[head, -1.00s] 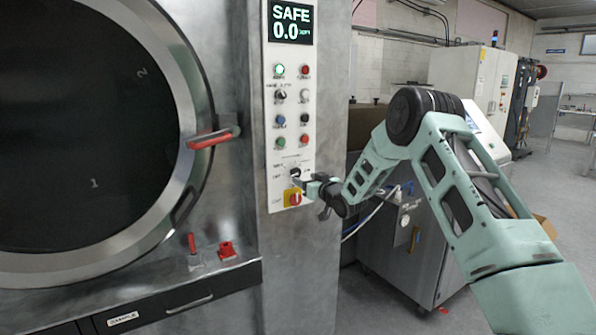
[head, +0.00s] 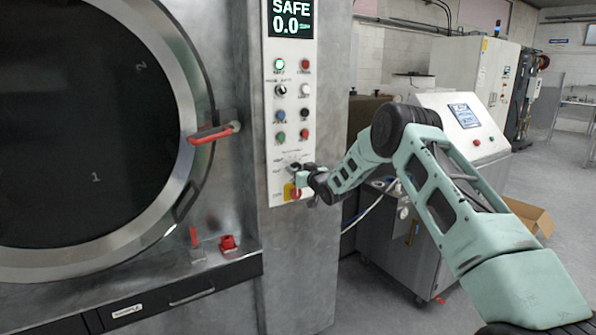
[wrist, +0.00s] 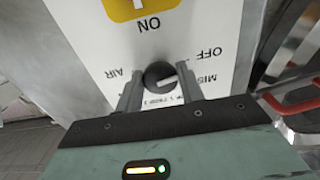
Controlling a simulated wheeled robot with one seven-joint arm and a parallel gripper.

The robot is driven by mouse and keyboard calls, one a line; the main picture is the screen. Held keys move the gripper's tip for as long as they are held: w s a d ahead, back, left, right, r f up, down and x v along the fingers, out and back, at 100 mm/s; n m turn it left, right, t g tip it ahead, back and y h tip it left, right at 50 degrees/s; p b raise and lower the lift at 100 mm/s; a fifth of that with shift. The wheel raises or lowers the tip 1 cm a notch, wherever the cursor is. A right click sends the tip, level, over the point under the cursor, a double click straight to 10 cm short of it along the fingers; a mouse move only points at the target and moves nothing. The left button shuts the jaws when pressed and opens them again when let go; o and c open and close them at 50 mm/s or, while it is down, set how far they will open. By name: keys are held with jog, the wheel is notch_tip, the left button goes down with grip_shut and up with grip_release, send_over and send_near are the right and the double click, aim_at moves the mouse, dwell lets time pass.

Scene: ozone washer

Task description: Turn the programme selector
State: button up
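The programme selector (wrist: 160,77) is a small dark round knob with a light pointer mark, low on the white control panel (head: 291,105). The wrist view shows it upside down, with labels reading AIR, OFF and MIST around it. The pointer mark lies toward the right of that picture. My gripper (wrist: 160,70) has its two fingers on either side of the knob. A narrow gap shows at the left finger; the right finger is very close, and contact cannot be told. In the head view my gripper (head: 299,169) covers the selector.
A yellow plate with a red switch (head: 293,192) sits just below my gripper. Buttons (head: 281,115) and a display reading SAFE (head: 291,17) are above. The round door (head: 90,130) with its red handle (head: 211,134) stands left. A steel cabinet (head: 385,235) stands right, behind my arm.

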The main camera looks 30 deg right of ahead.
jog(key=shift+f+b, duration=0.1)
jog(key=shift+b, duration=0.25)
jog(key=shift+m+b, duration=4.75)
jog(key=shift+m, duration=3.15)
jog(key=o, duration=0.9)
jog(key=shift+o, duration=0.2)
jog(key=s+b, duration=0.4)
jog(key=s, duration=1.3)
jog(key=shift+s+d, duration=0.2)
jog(key=shift+s, duration=0.05)
